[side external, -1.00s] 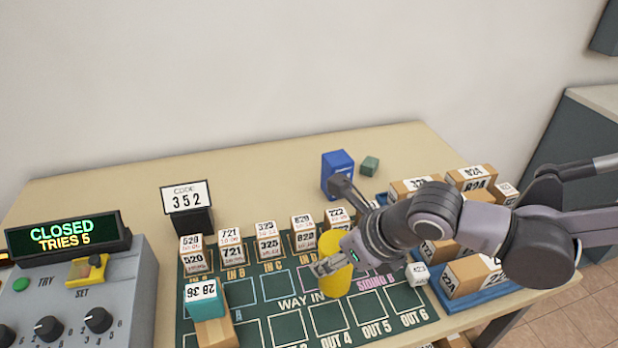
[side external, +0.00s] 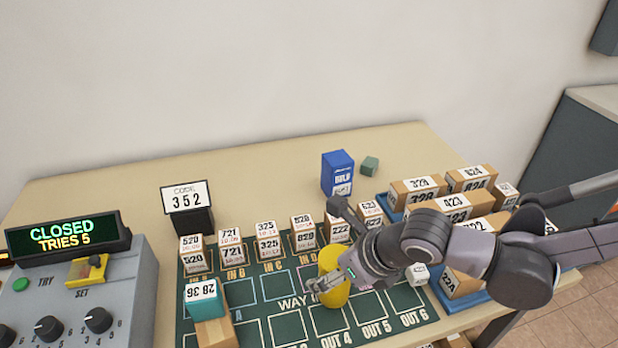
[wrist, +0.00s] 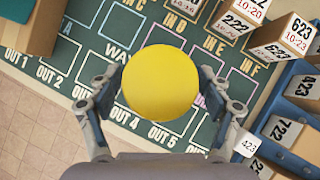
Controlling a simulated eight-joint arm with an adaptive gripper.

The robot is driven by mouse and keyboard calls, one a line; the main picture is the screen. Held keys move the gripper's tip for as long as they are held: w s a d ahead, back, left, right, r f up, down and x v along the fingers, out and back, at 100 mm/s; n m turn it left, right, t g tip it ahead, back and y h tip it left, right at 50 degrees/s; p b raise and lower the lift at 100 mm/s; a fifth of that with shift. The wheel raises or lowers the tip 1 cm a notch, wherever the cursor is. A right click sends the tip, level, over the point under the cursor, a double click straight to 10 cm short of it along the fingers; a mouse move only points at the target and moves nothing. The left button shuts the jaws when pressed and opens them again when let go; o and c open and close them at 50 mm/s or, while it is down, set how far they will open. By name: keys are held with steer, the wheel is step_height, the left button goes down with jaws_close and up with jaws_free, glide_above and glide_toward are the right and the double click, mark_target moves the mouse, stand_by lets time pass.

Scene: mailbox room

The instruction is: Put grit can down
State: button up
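The yellow can (side external: 333,289), which I take to be the grit can, stands about upright over the green mat (side external: 384,303), near the WAY IN lettering. It also shows from above in the wrist view as a yellow disc (wrist: 160,83). My gripper (side external: 325,283) has a finger on each side of it and appears shut on it. In the wrist view both fingers of my gripper (wrist: 161,78) lie against the can's sides. The can's base is near or on the mat; I cannot tell whether it touches.
Small numbered boxes (side external: 268,242) stand in a row behind the can. A teal box (side external: 205,299) on a wooden block is at left. Blue trays of cartons (side external: 478,297) stand at right. The grey control box (side external: 75,310) reads CLOSED.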

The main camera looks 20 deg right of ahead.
steer(key=v, duration=1.2)
steer(key=d+f+n+h, duration=0.1)
steer(key=d+n, duration=0.9)
steer(key=d+f+n+h, duration=0.1)
steer(key=d+n, duration=0.8)
steer(key=n, duration=0.2)
steer(key=s+d+f+n+t, duration=0.1)
steer(key=d+n, duration=0.9)
steer(key=shift+d+n+h, duration=0.3)
steer(key=shift+h, duration=0.1)
steer(key=shift+s+d+f+m, duration=0.1)
steer(key=shift+s+d+m, duration=0.15)
steer(key=shift+m, duration=0.25)
steer(key=shift+w, duration=0.1)
